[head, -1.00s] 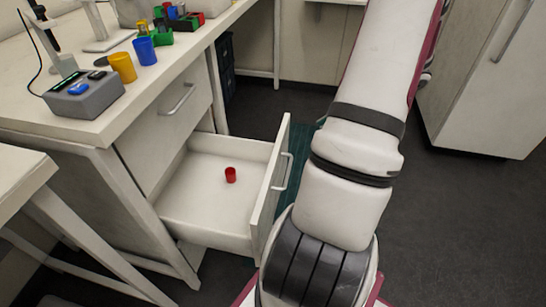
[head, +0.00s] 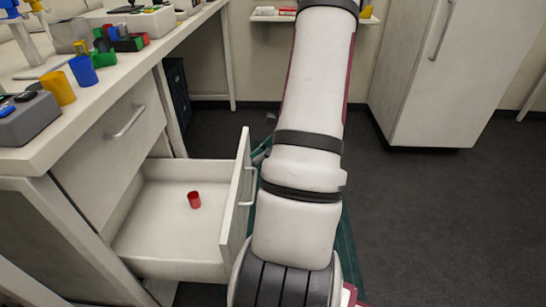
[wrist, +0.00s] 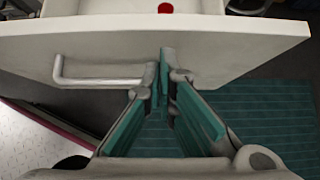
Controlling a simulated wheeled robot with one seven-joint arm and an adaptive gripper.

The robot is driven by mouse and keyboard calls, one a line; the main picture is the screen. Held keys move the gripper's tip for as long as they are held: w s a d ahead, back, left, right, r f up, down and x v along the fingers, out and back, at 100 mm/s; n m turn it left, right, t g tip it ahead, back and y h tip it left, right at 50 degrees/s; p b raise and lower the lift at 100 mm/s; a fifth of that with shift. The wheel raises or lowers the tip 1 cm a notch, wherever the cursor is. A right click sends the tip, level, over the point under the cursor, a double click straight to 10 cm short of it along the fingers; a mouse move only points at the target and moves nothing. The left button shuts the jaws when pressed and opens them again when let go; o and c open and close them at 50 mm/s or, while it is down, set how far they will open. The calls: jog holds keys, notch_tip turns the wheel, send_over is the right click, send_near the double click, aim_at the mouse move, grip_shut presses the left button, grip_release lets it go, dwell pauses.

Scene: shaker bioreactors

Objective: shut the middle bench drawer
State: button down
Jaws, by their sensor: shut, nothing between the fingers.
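The middle bench drawer (head: 168,225) is pulled well out of the white bench, below a shut upper drawer. A small red cup (head: 194,200) stands inside it; its top edge also shows in the wrist view (wrist: 166,8). The drawer front (wrist: 230,45) spans the wrist view, with its bar handle (wrist: 95,80) on the left. My gripper (wrist: 165,75) is shut and empty, its fingertips at the drawer front just right of the handle. I cannot tell whether they touch it. In the head view my arm mostly hides the gripper.
The bench top (head: 120,72) holds a yellow cup (head: 58,87), a blue cup (head: 83,70), a grey device (head: 25,118) and coloured blocks. A white cabinet (head: 425,75) stands at the back right. The dark floor on the right is clear.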

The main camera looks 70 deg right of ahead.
jog(key=shift+w+a, duration=0.25)
jog(key=shift+w, duration=0.4)
jog(key=w+a, duration=0.5)
jog(key=w, duration=0.8)
jog(key=w+a, duration=0.6)
jog(key=w, duration=0.8)
jog(key=shift+w+a, duration=0.15)
jog(key=shift+a, duration=0.05)
jog(key=shift+w+r, duration=0.1)
